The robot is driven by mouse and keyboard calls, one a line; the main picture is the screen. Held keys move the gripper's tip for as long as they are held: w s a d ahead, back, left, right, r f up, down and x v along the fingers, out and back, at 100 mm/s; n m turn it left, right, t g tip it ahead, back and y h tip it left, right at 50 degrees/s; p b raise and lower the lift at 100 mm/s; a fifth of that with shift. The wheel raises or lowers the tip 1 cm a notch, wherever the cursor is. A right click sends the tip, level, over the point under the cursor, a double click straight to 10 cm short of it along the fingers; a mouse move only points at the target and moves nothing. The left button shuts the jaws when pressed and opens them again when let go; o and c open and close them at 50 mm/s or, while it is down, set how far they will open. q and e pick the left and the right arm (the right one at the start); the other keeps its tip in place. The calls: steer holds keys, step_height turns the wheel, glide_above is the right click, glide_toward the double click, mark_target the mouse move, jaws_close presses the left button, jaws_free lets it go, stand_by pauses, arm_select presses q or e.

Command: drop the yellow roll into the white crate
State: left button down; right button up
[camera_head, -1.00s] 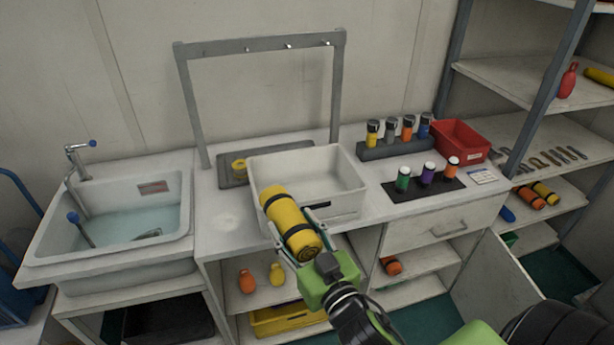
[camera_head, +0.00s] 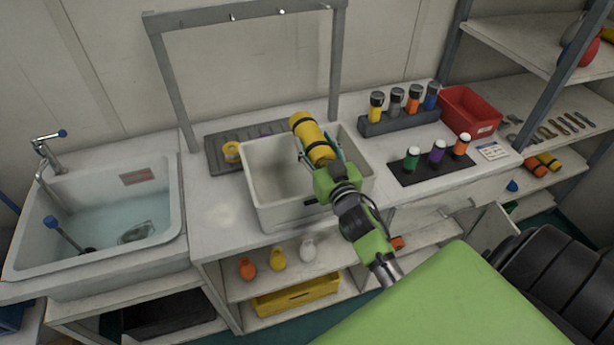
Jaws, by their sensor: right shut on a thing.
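The yellow roll (camera_head: 308,132) with black bands is held in my right gripper (camera_head: 322,160), which is shut on it. The roll is tilted and hangs over the right part of the white crate, above its opening. The white crate (camera_head: 275,217) stands on the counter, and its visible inside at the left looks empty. The gripper and roll hide part of the crate's right side and back rim. My left gripper is not in view.
A sink (camera_head: 95,220) with water is at the left. A grey rail frame (camera_head: 240,15) stands behind the crate. A dark rack (camera_head: 400,122) of several capped bottles, a black mat (camera_head: 430,165) with bottles and a red bin (camera_head: 468,112) are at the right. Bare counter lies left of the crate.

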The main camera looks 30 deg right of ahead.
step_height(320, 180, down, 5)
steer(key=b, duration=0.4)
steer(key=shift+w, duration=0.1)
steer(key=o, duration=1.4)
steer(key=shift+w, duration=0.1)
steer(key=shift+f, duration=0.1)
steer(key=shift+f, duration=0.1)
steer(key=v, duration=1.2)
